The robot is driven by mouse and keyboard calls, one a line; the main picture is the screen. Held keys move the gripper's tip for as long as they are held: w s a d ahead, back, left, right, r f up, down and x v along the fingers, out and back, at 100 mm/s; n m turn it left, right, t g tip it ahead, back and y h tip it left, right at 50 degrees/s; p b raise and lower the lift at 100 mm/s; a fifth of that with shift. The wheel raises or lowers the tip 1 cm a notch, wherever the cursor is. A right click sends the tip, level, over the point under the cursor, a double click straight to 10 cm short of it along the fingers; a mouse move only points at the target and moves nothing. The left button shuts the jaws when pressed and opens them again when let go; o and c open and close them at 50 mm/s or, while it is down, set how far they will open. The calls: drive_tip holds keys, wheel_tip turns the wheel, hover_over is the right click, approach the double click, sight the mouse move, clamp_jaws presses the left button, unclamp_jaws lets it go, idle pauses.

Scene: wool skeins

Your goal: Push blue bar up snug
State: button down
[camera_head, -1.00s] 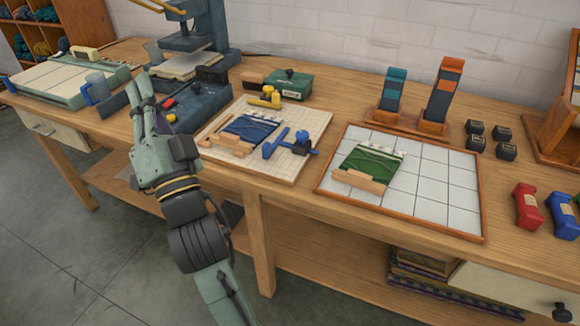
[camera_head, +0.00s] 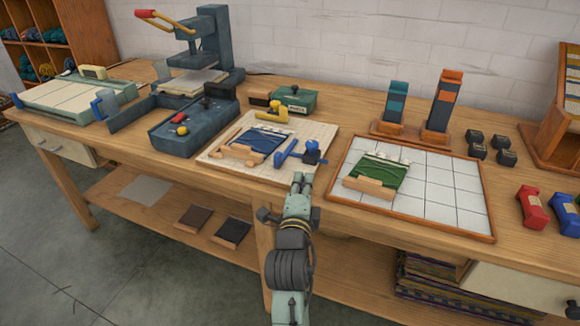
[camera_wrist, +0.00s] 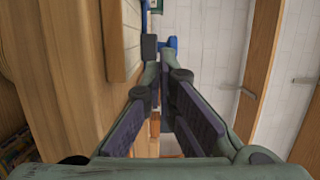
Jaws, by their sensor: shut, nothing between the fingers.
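The blue bar (camera_head: 288,152) lies on the pale gridded board (camera_head: 222,150), with a darker blue block at its right end. To its left on the board is a blue wool piece (camera_head: 256,138) on a wooden strip (camera_head: 240,156). A yellow clamp-like piece (camera_head: 272,112) sits at the board's back edge. My gripper (camera_head: 299,178) is shut and empty at the table's front edge, just in front of the board and apart from the bar. In the wrist view my fingers (camera_wrist: 160,62) point forward, with a bit of blue (camera_wrist: 168,46) beyond their tips.
A white gridded tray (camera_head: 440,185) with a green wool piece (camera_head: 378,172) lies to the right. A dark blue machine (camera_head: 190,128) with red and yellow knobs stands to the left. A green box (camera_head: 296,100) stands behind the board.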

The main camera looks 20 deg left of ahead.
sight(275, 162)
drive_tip(key=x, duration=0.2)
drive_tip(key=p+x, duration=0.1)
drive_tip(key=x, duration=0.1)
drive_tip(key=shift+r, duration=0.3)
drive_tip(key=a, duration=0.1)
drive_tip(key=a+p, duration=0.1)
drive_tip(key=a, duration=0.1)
drive_tip(key=shift+w+a+f, duration=0.1)
drive_tip(key=shift+w+a, duration=0.1)
drive_tip(key=shift+w, duration=0.05)
drive_tip(key=shift+a+f, duration=0.1)
drive_tip(key=shift+a, duration=0.35)
drive_tip(key=shift+a+f, duration=0.15)
drive_tip(key=shift+a, duration=0.1)
drive_tip(key=a+b, duration=0.3)
drive_tip(key=shift+a+f+b, duration=0.15)
drive_tip(key=shift+a+b, duration=0.2)
drive_tip(key=shift+w+a+r, duration=0.1)
drive_tip(key=shift+a+r, duration=0.15)
drive_tip(key=shift+a, duration=0.3)
drive_tip(key=shift+d, duration=0.1)
